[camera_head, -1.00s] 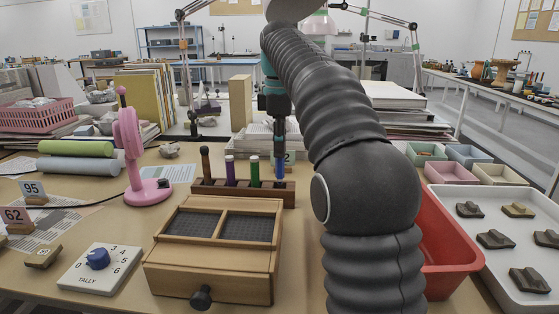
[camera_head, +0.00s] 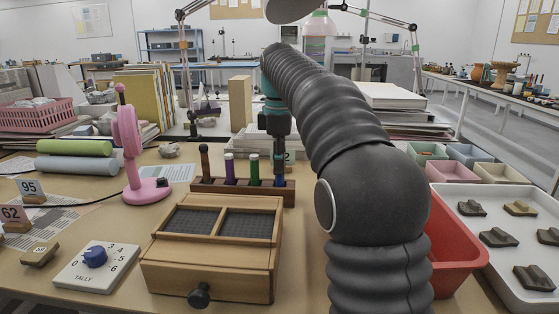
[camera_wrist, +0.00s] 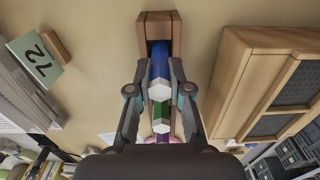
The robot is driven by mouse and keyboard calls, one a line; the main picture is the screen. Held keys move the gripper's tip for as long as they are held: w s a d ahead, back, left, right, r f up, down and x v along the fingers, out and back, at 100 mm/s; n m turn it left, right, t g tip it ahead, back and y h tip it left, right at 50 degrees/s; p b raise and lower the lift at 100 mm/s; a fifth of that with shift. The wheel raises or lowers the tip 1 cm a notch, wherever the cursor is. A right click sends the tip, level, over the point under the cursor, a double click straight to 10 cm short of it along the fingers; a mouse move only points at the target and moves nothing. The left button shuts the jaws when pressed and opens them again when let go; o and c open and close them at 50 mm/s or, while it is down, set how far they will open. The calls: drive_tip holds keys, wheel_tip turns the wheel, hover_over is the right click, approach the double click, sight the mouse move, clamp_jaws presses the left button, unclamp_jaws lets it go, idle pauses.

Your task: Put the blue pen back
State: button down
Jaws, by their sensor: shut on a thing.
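The dark wooden pen rack (camera_head: 240,197) stands on the table behind the wooden box and holds a brown-handled tool, a purple pen (camera_head: 229,168) and a green pen (camera_head: 254,170). The blue pen (camera_head: 280,181) is upright at the rack's right end, its lower end hidden in or behind the rack. My gripper (camera_head: 279,160) is above that end, shut on the blue pen. In the wrist view the blue pen (camera_wrist: 159,62) lies between my two fingers (camera_wrist: 158,75), lined up with the rack's end slot (camera_wrist: 157,30). How deep it sits cannot be told.
A wooden box with mesh panels (camera_head: 212,265) stands in front of the rack. A pink stand (camera_head: 135,160) is on its left, and a red bin (camera_head: 455,265) is at the right.

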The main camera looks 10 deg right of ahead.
drive_tip(key=c, duration=1.1)
unclamp_jaws()
drive_tip(key=shift+f, duration=0.1)
wheel_tip(320, 180, up, 7)
drive_tip(key=shift+f+p, duration=0.2)
drive_tip(key=shift+p, duration=1)
drive_tip(key=shift+r, duration=1)
